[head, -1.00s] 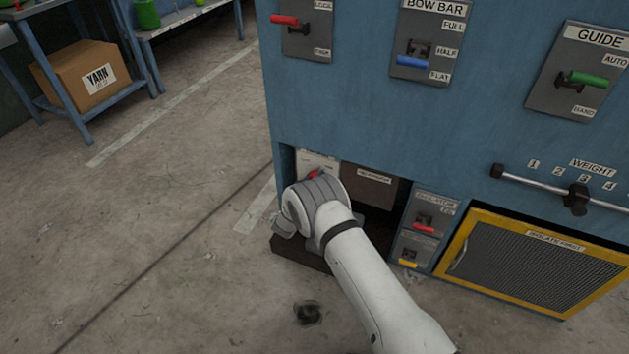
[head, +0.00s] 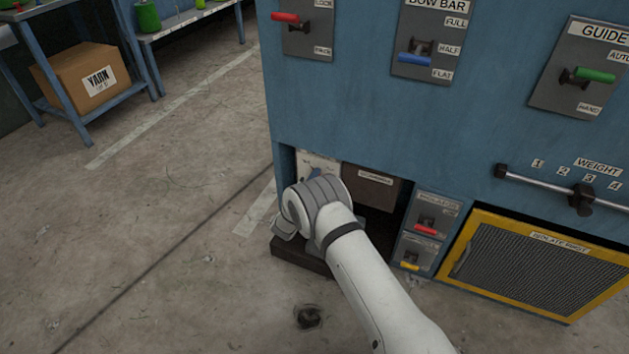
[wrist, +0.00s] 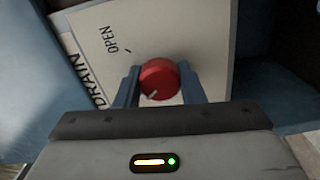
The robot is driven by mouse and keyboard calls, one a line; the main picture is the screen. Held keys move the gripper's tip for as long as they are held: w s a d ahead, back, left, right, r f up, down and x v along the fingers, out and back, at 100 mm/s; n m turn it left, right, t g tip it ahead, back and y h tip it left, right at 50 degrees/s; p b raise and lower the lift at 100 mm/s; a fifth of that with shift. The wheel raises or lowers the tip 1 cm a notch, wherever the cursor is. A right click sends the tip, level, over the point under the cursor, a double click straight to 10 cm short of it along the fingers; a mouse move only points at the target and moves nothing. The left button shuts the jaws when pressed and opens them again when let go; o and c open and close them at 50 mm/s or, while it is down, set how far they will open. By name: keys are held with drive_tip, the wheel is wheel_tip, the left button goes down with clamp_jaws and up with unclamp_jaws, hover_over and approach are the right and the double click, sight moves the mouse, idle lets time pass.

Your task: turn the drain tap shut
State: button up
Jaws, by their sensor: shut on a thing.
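The drain tap is a round red knob (wrist: 160,78) on a pale plate (wrist: 205,30) marked DRAIN and OPEN, in the wrist view. The pale mark on the knob points to the lower left, away from the word OPEN and its tick. My gripper (wrist: 160,84) has one finger on each side of the knob and is shut on it. In the head view the plate (head: 318,164) shows in the low recess at the machine's left corner. There my wrist hides the knob. No word for the shut position is readable.
A dark brown box-like part (head: 372,187) sits right of the plate in the recess. Small red and yellow switches (head: 425,228) and a yellow-framed mesh panel (head: 530,262) lie farther right. Levers are above. Floor to the left is clear.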

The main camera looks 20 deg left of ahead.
drive_tip(key=shift+a+n, duration=0.1)
drive_tip(key=shift+n, duration=0.5)
drive_tip(key=o, duration=1)
drive_tip(key=s+p, duration=0.1)
drive_tip(key=s, duration=0.4)
drive_tip(key=s+p, duration=0.1)
drive_tip(key=s, duration=0.1)
drive_tip(key=shift+s+a+p, duration=0.25)
drive_tip(key=shift+s+p, duration=0.1)
